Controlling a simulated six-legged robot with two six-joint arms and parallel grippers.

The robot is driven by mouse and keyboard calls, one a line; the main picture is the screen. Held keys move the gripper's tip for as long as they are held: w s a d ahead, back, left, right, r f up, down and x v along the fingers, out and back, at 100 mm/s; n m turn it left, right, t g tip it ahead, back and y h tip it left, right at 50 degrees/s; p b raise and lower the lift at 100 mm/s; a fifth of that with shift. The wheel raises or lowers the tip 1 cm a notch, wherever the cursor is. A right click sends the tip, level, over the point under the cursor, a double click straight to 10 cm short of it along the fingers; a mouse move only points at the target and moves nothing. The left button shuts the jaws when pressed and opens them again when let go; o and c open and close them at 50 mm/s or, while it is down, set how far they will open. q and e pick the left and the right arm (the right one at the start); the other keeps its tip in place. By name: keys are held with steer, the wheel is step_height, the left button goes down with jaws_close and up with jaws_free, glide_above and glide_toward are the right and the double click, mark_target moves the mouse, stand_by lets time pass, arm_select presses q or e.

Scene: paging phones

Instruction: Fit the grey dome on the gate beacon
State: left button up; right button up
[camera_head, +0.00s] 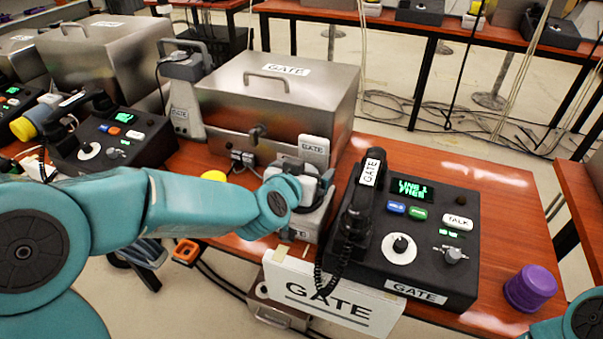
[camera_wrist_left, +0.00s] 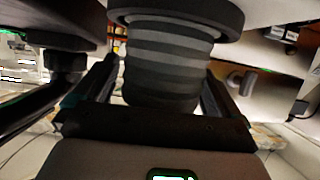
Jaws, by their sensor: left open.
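In the left wrist view, a ribbed cylinder in grey and dark bands, which looks like the grey dome (camera_wrist_left: 170,65), stands between my left gripper's fingers (camera_wrist_left: 160,92). A wider dark rim shows at its top in the picture. The fingers are open on either side of it; I cannot tell whether they touch it. In the head view my left gripper (camera_head: 300,186) is over the grey unit beside the GATE console, and my wrist hides the dome. I cannot make out the gate beacon clearly. My right gripper is out of view; only part of that arm shows at lower right.
The black GATE console (camera_head: 440,215) with its handset (camera_head: 362,205) stands close right of my left gripper. A steel GATE box (camera_head: 275,100) is behind it. A purple ribbed dome (camera_head: 530,288) stands at the table's right, and a yellow one (camera_head: 213,176) left of my gripper.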

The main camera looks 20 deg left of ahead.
arm_select(q)
steer(key=p+v, duration=0.3)
steer(key=v, duration=0.9)
